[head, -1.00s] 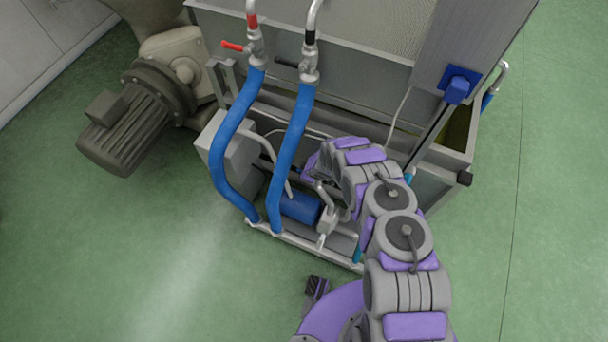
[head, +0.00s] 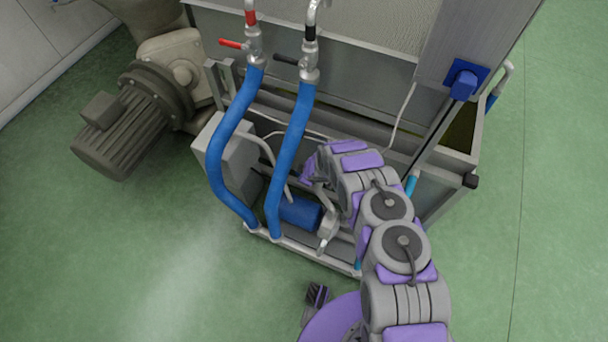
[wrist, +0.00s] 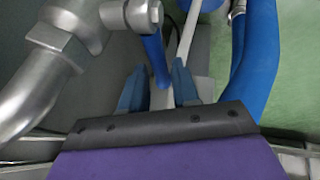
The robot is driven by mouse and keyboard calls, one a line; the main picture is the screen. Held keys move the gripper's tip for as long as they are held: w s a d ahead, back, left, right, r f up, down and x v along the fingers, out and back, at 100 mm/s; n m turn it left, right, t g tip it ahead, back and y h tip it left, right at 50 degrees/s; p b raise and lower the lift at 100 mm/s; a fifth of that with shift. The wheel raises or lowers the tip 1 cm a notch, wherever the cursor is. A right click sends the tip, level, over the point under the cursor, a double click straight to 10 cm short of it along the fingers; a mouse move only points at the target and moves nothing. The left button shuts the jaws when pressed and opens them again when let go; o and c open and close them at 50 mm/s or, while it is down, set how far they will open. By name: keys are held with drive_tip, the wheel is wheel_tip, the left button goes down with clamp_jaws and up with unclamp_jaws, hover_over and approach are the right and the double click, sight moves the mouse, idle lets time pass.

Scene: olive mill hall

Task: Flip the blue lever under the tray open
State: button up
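The blue lever (wrist: 155,60) shows in the wrist view, hanging from a round grey metal valve fitting (wrist: 128,14). My gripper (wrist: 158,82) is open, with one blue-grey finger on each side of the lever's lower end. I cannot tell whether either finger touches the lever.
Two blue hoses (head: 232,150) (head: 290,150) run down to the low frame beside a blue pump motor (head: 300,212). Thick grey pipework (wrist: 40,75) stands close left of my gripper. A blue hose (wrist: 257,60) passes on its right. Green floor is clear around the machine.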

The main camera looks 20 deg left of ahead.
clamp_jaws()
